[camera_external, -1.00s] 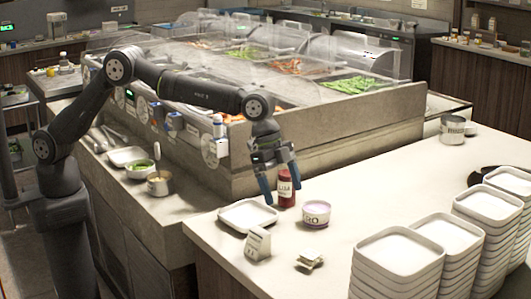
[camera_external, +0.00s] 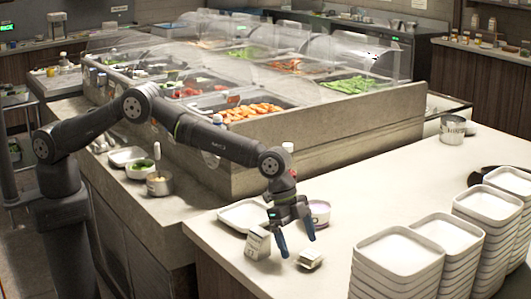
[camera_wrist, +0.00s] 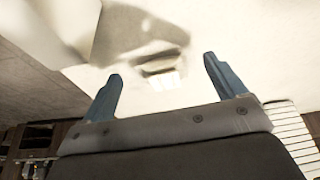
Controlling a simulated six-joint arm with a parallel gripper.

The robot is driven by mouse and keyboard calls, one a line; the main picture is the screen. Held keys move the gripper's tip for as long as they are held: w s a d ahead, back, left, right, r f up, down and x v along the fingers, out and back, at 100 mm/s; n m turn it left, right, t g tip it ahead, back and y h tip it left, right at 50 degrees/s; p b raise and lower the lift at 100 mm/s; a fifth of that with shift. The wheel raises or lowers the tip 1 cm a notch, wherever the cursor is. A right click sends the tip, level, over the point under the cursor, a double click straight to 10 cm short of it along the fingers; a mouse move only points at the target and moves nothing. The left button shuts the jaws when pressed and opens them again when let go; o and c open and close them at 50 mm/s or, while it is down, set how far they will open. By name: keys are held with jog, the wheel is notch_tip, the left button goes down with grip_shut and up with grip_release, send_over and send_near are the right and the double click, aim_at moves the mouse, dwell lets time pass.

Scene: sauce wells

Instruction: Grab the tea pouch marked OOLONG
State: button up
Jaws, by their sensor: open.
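My gripper (camera_external: 297,246) is open and empty, pointing down over the near counter. Its blue fingers also show in the wrist view (camera_wrist: 162,67). I cannot read OOLONG on either, so I cannot tell which is the oolong pouch.
A white square tray (camera_external: 238,214) lies behind the pouch. A white tub (camera_external: 320,210) stands behind the gripper, partly hidden. Stacks of white plates (camera_external: 398,250) stand to the right. A metal can (camera_external: 452,130) is farther back. The counter between is clear.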

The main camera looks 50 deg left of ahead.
jog(key=shift+x, duration=1.35)
jog(key=c, duration=1.1)
jog(key=shift+o, duration=0.2)
jog(key=shift+r, duration=0.1)
